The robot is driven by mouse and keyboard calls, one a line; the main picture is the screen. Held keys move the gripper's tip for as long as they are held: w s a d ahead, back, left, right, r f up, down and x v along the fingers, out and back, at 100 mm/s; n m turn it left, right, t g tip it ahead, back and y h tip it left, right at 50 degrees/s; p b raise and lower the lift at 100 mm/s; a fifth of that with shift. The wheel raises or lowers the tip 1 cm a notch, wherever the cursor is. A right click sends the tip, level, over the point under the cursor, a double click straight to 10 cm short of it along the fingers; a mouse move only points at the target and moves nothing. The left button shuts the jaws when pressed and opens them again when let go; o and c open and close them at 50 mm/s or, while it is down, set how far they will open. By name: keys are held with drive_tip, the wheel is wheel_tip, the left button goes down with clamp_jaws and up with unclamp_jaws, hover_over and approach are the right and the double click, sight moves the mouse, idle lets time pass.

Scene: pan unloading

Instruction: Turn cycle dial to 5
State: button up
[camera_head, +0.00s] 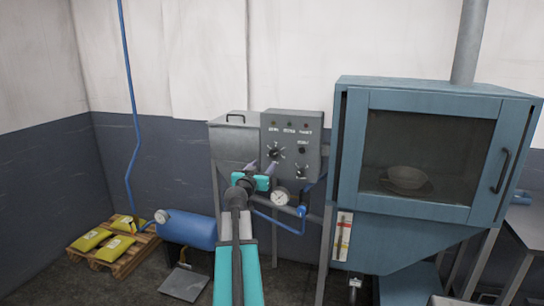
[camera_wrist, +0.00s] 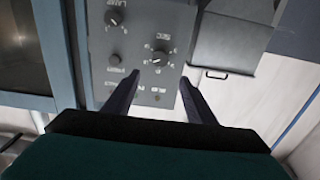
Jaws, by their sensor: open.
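The cycle dial (camera_head: 275,152) is the larger black knob at the left of the grey control panel (camera_head: 290,128), with a ring of marks. In the wrist view, the panel appears upside down and the dial (camera_wrist: 158,57) lies just beyond and between my fingertips. A pale pointer line shows on its knob, but I cannot surely read its number. My gripper (camera_head: 263,166) is open and empty, just below and in front of the dial. In the wrist view, its two dark fingers (camera_wrist: 158,77) stand apart on either side of the dial's line. I see no contact with the knob.
A lamp dial (camera_wrist: 115,18) and a small black knob (camera_wrist: 115,60) sit beside the cycle dial. A blue cabinet (camera_head: 440,95) with a bowl behind glass stands close on the right.

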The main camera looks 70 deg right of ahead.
sight(274, 154)
drive_tip(key=shift+w+d+p, duration=0.2)
drive_tip(key=shift+d+p, duration=1.05)
drive_tip(key=shift+d, duration=2)
drive_tip(key=shift+w+d+p, duration=0.15)
drive_tip(key=shift+d+p, duration=1.05)
drive_tip(key=shift+d, duration=2)
drive_tip(key=c, duration=0.9)
drive_tip(key=shift+a, duration=0.3)
drive_tip(key=shift+c, duration=0.7)
drive_tip(key=shift+d, duration=0.25)
